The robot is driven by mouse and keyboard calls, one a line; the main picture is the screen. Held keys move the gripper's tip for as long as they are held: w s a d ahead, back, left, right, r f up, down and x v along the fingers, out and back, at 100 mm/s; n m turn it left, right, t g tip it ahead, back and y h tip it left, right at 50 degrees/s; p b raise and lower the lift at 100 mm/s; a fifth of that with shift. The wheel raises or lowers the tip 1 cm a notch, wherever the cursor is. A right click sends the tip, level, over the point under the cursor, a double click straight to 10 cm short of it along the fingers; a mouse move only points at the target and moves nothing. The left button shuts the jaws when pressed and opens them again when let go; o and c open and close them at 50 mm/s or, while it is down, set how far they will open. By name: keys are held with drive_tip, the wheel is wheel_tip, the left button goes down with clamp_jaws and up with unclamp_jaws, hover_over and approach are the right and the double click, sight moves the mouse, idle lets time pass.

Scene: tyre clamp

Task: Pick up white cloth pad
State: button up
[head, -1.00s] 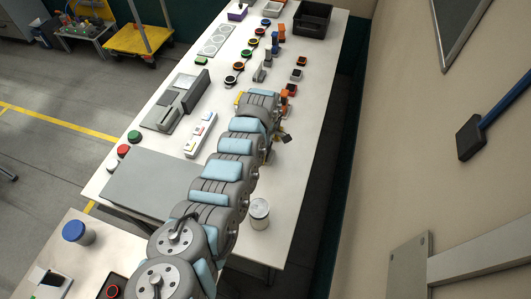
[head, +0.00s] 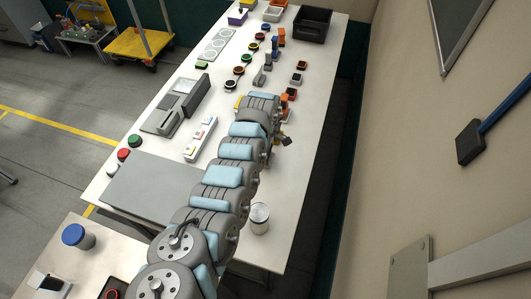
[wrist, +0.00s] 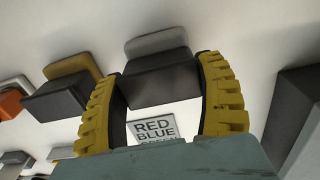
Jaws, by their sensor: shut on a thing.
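My gripper (wrist: 157,82) shows in the wrist view with two yellow ridged fingers, one on each side of a dark block with a pale grey-white face, which I take to be the white cloth pad (wrist: 158,42). The fingers are shut on its sides. The pad's near part runs down between the fingers. In the head view my own arm covers the pad and most of the gripper; only a bit of yellow finger shows.
A dark block with a yellowish face (wrist: 72,66) and an orange one (wrist: 12,102) are to the left. A large dark object (wrist: 300,105) stands at right. A sign reading RED BLUE (wrist: 155,130) lies below. The head view shows a jar (head: 260,218) near the table's right edge.

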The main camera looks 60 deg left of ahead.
wheel_tip(320, 180, up, 2)
drive_tip(key=shift+r, duration=0.25)
drive_tip(key=s+d+r+p, duration=0.9)
drive_tip(key=d, duration=0.1)
drive_tip(key=shift+s+d+r, duration=0.15)
drive_tip(key=shift+d+r, duration=0.15)
drive_tip(key=shift+r, duration=0.1)
idle(0.6)
